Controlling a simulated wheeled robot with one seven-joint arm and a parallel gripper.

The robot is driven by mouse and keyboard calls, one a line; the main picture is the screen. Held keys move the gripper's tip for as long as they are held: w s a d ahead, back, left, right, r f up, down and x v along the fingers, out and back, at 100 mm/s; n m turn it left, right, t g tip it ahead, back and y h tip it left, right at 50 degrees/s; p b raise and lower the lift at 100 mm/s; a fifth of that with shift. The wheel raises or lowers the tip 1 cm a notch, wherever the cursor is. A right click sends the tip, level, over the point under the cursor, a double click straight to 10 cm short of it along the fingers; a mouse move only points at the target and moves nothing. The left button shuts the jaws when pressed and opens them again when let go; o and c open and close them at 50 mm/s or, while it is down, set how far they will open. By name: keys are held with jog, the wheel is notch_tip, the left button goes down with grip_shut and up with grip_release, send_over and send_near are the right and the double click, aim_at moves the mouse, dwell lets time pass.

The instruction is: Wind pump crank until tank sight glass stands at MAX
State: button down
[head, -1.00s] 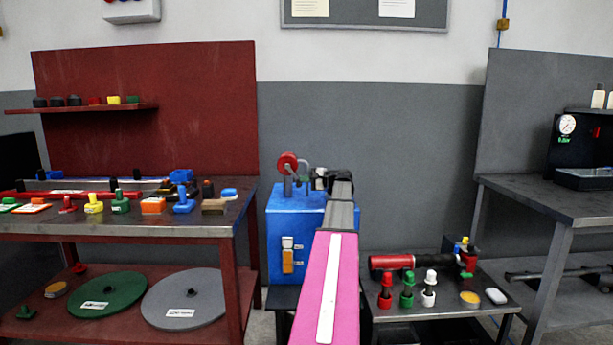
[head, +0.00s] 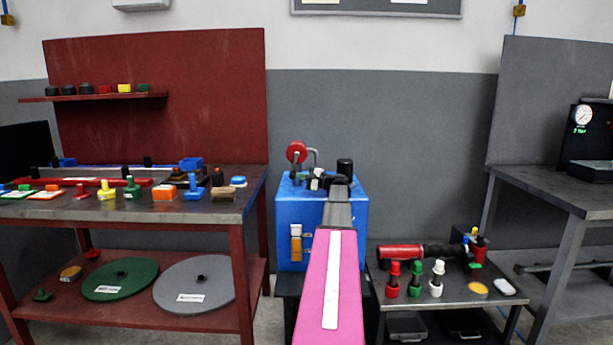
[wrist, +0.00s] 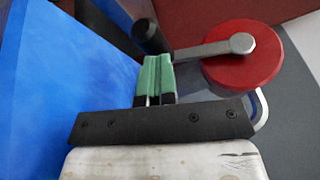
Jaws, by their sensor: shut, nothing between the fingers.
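The blue tank (head: 342,220) stands in the middle of the head view. Its sight glass (head: 296,245) is orange in its lower part and pale above; the orange top is close to the upper small tag, whose lettering I cannot read. The pump's red round part (head: 297,152) rises above the tank top; it also shows in the wrist view (wrist: 243,65). A grey crank arm (wrist: 213,48) runs from it towards my fingers. My gripper (wrist: 156,62) is shut and empty, its green fingers together near the arm's end. A black cylinder (wrist: 150,38) shows just beyond the fingertips; contact is unclear.
A red bench (head: 120,212) with several coloured parts stands at left. A low table (head: 455,300) with a red cylinder (head: 402,253) is at right. A dark bench (head: 560,192) with a gauge (head: 583,117) stands further right. My pink arm link hides part of the tank front.

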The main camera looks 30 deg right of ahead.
jog(key=shift+w+a+f, duration=0.1)
jog(key=shift+w+a, duration=0.3)
jog(key=shift+a, duration=0.25)
jog(key=shift+w+a+f, duration=0.1)
jog(key=shift+w+a, duration=0.25)
jog(key=shift+a, duration=0.3)
jog(key=shift+w+a+r, duration=0.2)
jog(key=shift+w+a, duration=0.15)
jog(key=shift+a, duration=0.2)
jog(key=shift+w+a+r, duration=0.15)
jog(key=shift+w+a, duration=0.2)
jog(key=shift+a, duration=0.2)
jog(key=shift+w+a+r+m+t+y, duration=0.3)
jog(key=shift+a+m+t, duration=0.1)
jog(key=shift+t, duration=0.3)
